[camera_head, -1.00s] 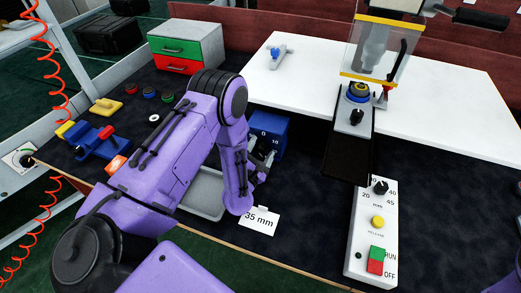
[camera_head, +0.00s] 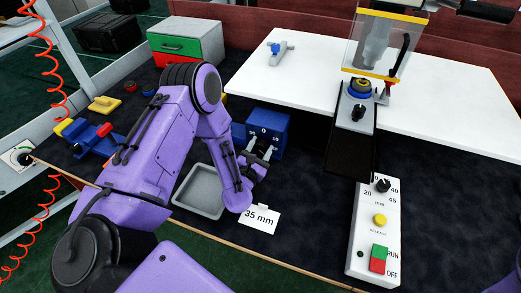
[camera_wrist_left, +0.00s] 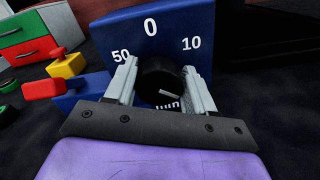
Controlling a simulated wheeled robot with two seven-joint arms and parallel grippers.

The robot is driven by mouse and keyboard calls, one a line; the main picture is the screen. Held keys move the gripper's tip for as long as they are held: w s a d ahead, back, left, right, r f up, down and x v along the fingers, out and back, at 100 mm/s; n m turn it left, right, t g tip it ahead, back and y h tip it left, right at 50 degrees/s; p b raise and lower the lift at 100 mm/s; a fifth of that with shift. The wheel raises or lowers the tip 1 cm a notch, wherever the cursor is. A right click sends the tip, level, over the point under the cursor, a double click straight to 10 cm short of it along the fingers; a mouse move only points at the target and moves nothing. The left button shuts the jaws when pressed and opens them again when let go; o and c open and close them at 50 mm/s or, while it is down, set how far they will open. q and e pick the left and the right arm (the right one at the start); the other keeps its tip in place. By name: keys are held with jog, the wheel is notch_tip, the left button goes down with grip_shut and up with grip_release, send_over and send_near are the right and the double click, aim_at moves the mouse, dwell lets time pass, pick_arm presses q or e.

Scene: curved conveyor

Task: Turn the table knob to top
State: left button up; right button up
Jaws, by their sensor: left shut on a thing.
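The black knob (camera_wrist_left: 160,82) sits on the front of a blue box (camera_wrist_left: 205,22) marked 0 at its top, 50 on the left and 10 on the right. A pale line on the knob lies nearly level in the left wrist view. My left gripper (camera_wrist_left: 160,85) is shut on the knob, one finger on each side. In the head view the blue box (camera_head: 279,133) stands on the dark mat, with my left gripper (camera_head: 259,152) at its front. My right gripper is not in view.
A white control panel (camera_head: 371,238) with another dial stands to the right. A green and red drawer unit (camera_head: 160,46) and blue tool (camera_head: 90,141) are at the left.

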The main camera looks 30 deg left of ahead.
pick_arm(q)
jog(key=n+b, duration=0.1)
jog(key=n, duration=0.2)
jog(key=shift+a+f, duration=0.1)
jog(key=n+b, duration=0.2)
jog(key=n, duration=0.1)
jog(key=shift+a+n+b, duration=0.1)
jog(key=shift+n+b, duration=0.2)
jog(key=n+b, duration=0.4)
jog(key=n, duration=0.1)
jog(key=shift+f+n, duration=0.15)
jog(key=shift+n, duration=0.15)
jog(key=n+b, duration=0.4)
jog(key=b, duration=0.1)
jog(key=n+b, duration=0.2)
jog(key=shift+a+f, duration=0.1)
jog(key=shift+f, duration=0.15)
jog(key=n+b, duration=0.4)
jog(key=b, duration=0.5)
jog(key=shift+s+n+b, duration=0.1)
jog(key=shift+n+b, duration=0.25)
jog(key=shift+n, duration=0.05)
jog(key=shift+r+n+b, duration=0.25)
jog(key=shift+n+b, duration=0.25)
jog(key=shift+b, duration=0.2)
jog(key=o, duration=0.9)
jog(key=shift+o, duration=0.2)
